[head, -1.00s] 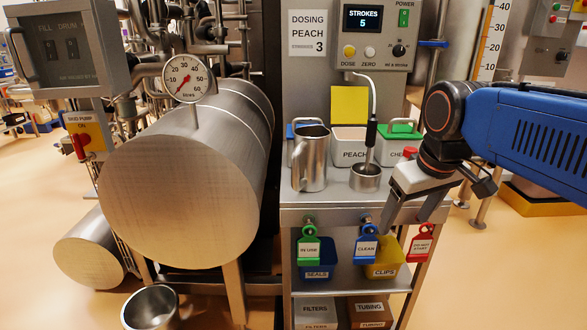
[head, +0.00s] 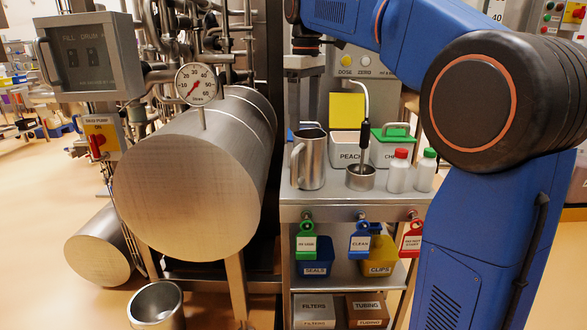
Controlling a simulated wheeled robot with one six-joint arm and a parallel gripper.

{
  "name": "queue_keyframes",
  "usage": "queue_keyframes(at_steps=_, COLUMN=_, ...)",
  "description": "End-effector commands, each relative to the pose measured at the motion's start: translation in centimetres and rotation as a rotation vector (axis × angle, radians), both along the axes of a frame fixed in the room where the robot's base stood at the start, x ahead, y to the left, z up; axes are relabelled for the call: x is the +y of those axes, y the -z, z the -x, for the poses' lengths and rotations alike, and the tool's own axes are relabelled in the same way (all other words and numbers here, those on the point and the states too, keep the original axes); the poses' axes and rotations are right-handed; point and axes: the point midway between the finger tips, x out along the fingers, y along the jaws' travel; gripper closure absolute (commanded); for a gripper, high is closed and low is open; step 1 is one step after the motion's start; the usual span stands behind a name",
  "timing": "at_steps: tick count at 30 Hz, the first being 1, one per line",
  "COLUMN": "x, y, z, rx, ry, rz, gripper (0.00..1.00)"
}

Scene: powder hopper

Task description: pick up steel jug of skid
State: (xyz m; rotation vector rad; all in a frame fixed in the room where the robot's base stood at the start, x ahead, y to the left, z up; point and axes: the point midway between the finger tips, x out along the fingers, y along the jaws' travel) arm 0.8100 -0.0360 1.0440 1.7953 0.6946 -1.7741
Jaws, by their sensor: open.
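The steel jug (head: 313,163) stands upright on the top of the steel skid cart (head: 345,205), at its left side. Its open rim faces up and its handle is on the left. My gripper (head: 304,108) is in the upper middle of the head view, pointing down above the jug. It is open and holds nothing. It looks apart from the jug, though the gap is hard to judge.
Right of the jug are a small steel cup (head: 360,178) under a dosing spout, the peach bin (head: 347,147) and two white bottles (head: 398,172). A large steel drum (head: 185,185) stands close on the left. Coloured tags (head: 360,240) hang from the front edge.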

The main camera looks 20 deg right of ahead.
Motion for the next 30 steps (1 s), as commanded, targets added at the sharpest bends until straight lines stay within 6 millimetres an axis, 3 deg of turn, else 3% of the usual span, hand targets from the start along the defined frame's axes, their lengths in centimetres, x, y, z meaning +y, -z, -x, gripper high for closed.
queue_keyframes(at_steps=7, x=0.2, y=0.6, z=-0.9, rx=0.014, ry=-0.024, rz=0.001, gripper=0.29)
queue_keyframes(at_steps=22, x=0.2, y=9.3, z=-0.8, rx=0.016, ry=-0.023, rz=0.001, gripper=0.29)
queue_keyframes(at_steps=30, x=0.2, y=11.8, z=-0.9, rx=0.013, ry=-0.022, rz=0.001, gripper=0.29)
